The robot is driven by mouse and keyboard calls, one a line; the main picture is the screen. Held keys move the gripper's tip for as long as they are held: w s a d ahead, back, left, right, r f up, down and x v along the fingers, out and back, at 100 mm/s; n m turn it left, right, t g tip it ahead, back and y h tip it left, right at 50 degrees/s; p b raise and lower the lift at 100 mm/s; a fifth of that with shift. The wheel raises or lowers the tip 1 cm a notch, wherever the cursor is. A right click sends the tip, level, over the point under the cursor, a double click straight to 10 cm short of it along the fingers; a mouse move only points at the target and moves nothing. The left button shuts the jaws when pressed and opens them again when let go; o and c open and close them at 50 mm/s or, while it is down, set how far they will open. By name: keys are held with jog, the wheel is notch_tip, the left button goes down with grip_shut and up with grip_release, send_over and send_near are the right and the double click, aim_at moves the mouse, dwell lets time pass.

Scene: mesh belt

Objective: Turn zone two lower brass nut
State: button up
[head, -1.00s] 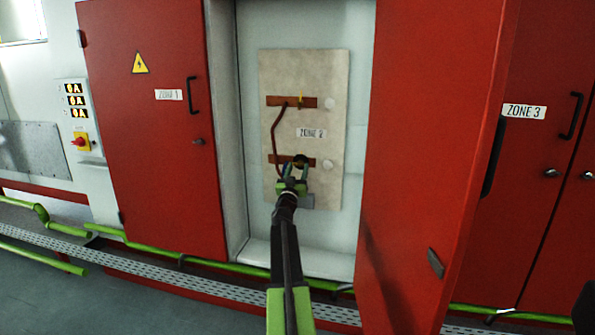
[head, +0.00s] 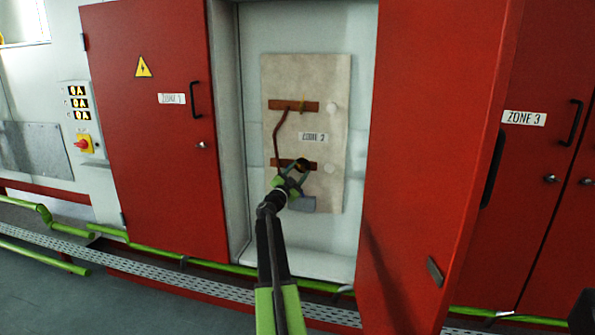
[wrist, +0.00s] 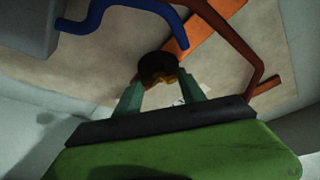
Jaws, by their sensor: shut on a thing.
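The lower brass nut (wrist: 160,78) sits between my fingertips in the wrist view, with a dark round face above its brass-coloured part. My gripper (wrist: 162,92) is shut on it, one green finger on each side. In the head view my gripper (head: 299,173) reaches the lower copper bar (head: 282,162) on the pale panel (head: 338,115) in the open Zone 2 cabinet. The nut appears there as a dark round spot (head: 302,164), partly covered by the fingers. The upper bar (head: 308,107) carries a small brass-coloured fitting (head: 301,105).
A brown cable (head: 277,140) joins the two bars on the left. The open red door (head: 440,130) stands close on the right of my arm. The closed Zone 1 door (head: 150,180) is left. A blue curved piece (wrist: 150,6) crosses near the nut in the wrist view.

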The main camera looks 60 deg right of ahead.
jog(key=m+g+p, duration=0.1)
jog(key=m, duration=0.1)
jog(key=m+y+p, duration=0.1)
jog(key=m, duration=0.1)
jog(key=m+g+p, duration=0.1)
jog(key=m, duration=0.2)
jog(key=shift+s+d+r+g+y+p, duration=0.1)
jog(key=shift+s+r+g+y+p, duration=0.05)
jog(key=shift+r+g+y+p, duration=0.2)
jog(key=shift+m+g+y+p, duration=0.25)
jog(key=shift+m+y+p, duration=0.6)
jog(key=shift+m+p, duration=1.05)
jog(key=shift+f+m, duration=0.1)
jog(key=shift+m, duration=0.3)
jog(key=o, duration=1.4)
jog(key=shift+c, duration=0.2)
